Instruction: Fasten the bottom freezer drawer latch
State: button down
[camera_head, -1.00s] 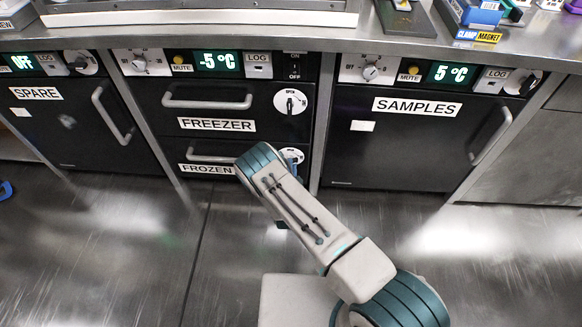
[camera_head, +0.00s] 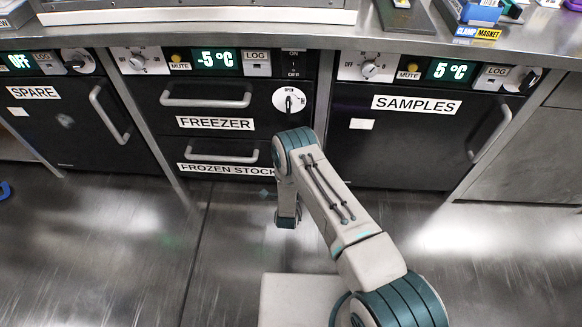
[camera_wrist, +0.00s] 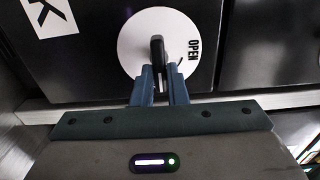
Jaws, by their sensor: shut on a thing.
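The bottom freezer drawer (camera_head: 200,156) is black, with a grey bar handle (camera_head: 210,155) and a FROZEN STOCK label (camera_head: 225,170). It looks closed below the upper drawer. Its latch is hidden behind my arm in the head view. In the wrist view the latch is a black knob (camera_wrist: 157,48) on a round white dial (camera_wrist: 133,45) marked OPEN. The knob stands nearly upright in that picture, and OPEN is to its right. My gripper (camera_wrist: 161,72) is shut on the knob, with one blue finger on each side.
The upper FREEZER drawer (camera_head: 215,122) has its own handle and latch dial (camera_head: 289,98). The SPARE cabinet (camera_head: 60,130) is to the left and the SAMPLES cabinet (camera_head: 400,140) to the right. A steel counter overhangs them. The floor in front is clear.

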dwell(0.4)
jog(key=c, duration=1.4)
grip_release()
jog(key=shift+c, duration=0.2)
jog(key=shift+s, duration=0.1)
jog(key=s+p, duration=0.3)
jog(key=s, duration=1)
jog(key=shift+s+a, duration=0.3)
jog(key=shift+p, duration=0.3)
